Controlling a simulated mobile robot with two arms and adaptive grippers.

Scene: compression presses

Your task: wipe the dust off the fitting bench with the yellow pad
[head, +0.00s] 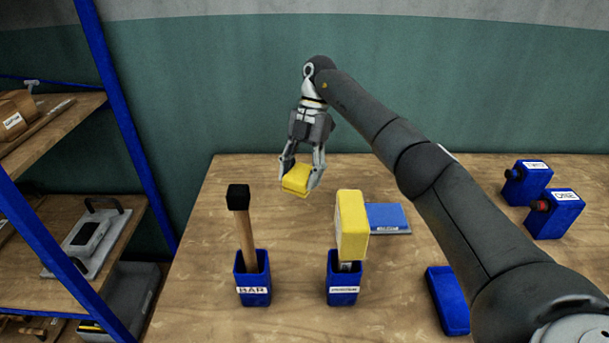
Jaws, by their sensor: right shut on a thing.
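The yellow pad (296,180) is between the fingers of my right gripper (302,172), which is shut on it. The gripper points down over the back part of the wooden fitting bench (215,200). I cannot tell whether the pad touches the bench top or hangs just above it. No dust stands out clearly from the wood grain. My left gripper is not in view.
A blue holder (253,287) with a black-headed tool (239,198) and another blue holder (343,285) with a yellow-headed tool (352,225) stand in front. A flat blue item (387,217), a blue box (447,298) and two blue units (556,213) lie right. Shelves (70,250) stand left.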

